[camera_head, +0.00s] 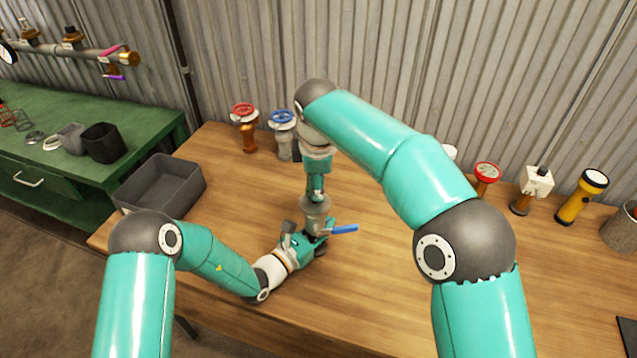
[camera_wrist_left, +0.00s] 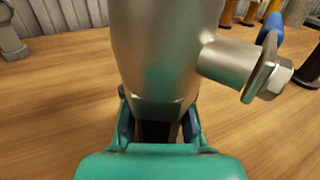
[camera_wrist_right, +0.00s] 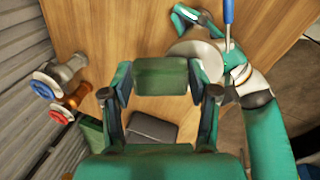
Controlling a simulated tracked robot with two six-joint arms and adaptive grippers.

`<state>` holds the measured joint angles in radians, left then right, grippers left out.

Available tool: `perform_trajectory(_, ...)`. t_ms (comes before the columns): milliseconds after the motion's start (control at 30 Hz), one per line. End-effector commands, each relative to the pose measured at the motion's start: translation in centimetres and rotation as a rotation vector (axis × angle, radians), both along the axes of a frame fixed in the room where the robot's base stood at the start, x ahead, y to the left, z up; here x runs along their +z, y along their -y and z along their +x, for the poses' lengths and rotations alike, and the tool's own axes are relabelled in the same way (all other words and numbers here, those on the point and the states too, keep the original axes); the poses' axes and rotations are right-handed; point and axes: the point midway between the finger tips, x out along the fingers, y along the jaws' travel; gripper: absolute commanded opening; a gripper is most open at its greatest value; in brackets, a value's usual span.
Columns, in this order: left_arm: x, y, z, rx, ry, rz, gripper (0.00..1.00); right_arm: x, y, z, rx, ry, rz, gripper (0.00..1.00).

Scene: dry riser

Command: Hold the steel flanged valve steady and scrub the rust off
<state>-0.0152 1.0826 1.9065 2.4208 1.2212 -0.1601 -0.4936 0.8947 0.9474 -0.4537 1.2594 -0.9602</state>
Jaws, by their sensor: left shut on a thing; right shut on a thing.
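The steel flanged valve (camera_head: 316,206) stands upright on the wooden table, with a blue lever (camera_head: 343,229) to its right. In the left wrist view its steel body (camera_wrist_left: 160,50) fills the middle, with a side stub and nut. My left gripper (camera_head: 306,245) is shut on the valve low on its body. My right gripper (camera_head: 316,188) points down just above the valve's top flange. It is shut on a green scrubbing pad (camera_wrist_right: 165,77), seen in the right wrist view. The flange (camera_wrist_right: 194,52) shows beyond the pad; I cannot tell whether they touch. No rust is clearly visible.
A grey bin (camera_head: 163,186) sits at the table's left edge. Red-wheeled (camera_head: 243,125) and blue-wheeled (camera_head: 283,130) valves stand at the back. Several fittings and a yellow flashlight (camera_head: 582,197) stand at the back right.

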Motion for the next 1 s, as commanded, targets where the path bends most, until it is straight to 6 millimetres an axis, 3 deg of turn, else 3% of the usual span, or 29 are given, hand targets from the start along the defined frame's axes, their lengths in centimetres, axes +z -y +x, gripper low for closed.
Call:
perform_trajectory(233,0.2,0.0,0.0,-0.001,0.005,-0.002,0.00,-0.2,0.1,0.4,0.000,-0.002,-0.002,0.32)
perform_trajectory(667,0.1,0.0,0.0,0.000,0.004,-0.001,0.00,0.2,0.0,-1.8,0.002,0.000,-0.001,0.31)
perform_trajectory(1000,0.1,0.0,0.0,0.000,0.004,-0.001,0.00,0.2,0.0,-2.0,0.000,0.001,-0.001,0.31)
